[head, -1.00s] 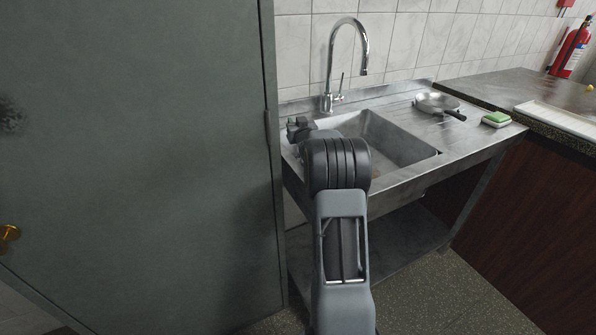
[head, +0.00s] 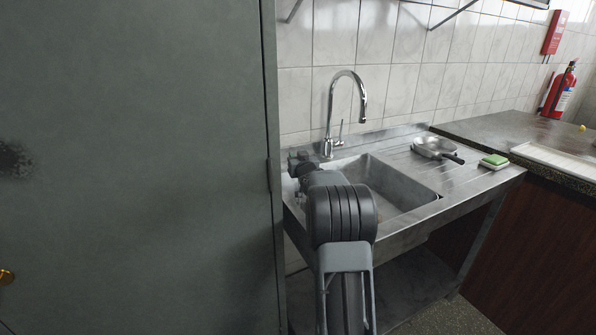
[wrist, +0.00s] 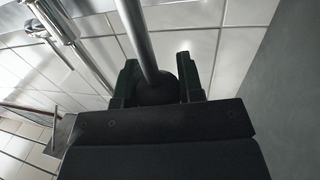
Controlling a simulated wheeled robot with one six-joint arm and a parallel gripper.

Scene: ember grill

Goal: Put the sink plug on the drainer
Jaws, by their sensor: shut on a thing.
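My gripper (wrist: 160,85) is shut on a dark rounded thing (wrist: 157,92) in the wrist view, which I take to be the sink plug. A grey rod rises from it; I cannot tell whether it is part of the plug. In the head view my gripper (head: 298,160) is at the back left corner of the sink, left of the tap, partly hidden by my arm; the plug cannot be made out there. The drainer (head: 400,159) is the ribbed steel surface right of the basin.
A pan (head: 434,147) and a green-topped sponge (head: 494,161) occupy parts of the drainer. The tap (head: 328,146) stands behind the basin (head: 395,185). A tall grey panel (head: 140,160) closes off the left. Bare drainer shows around the pan.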

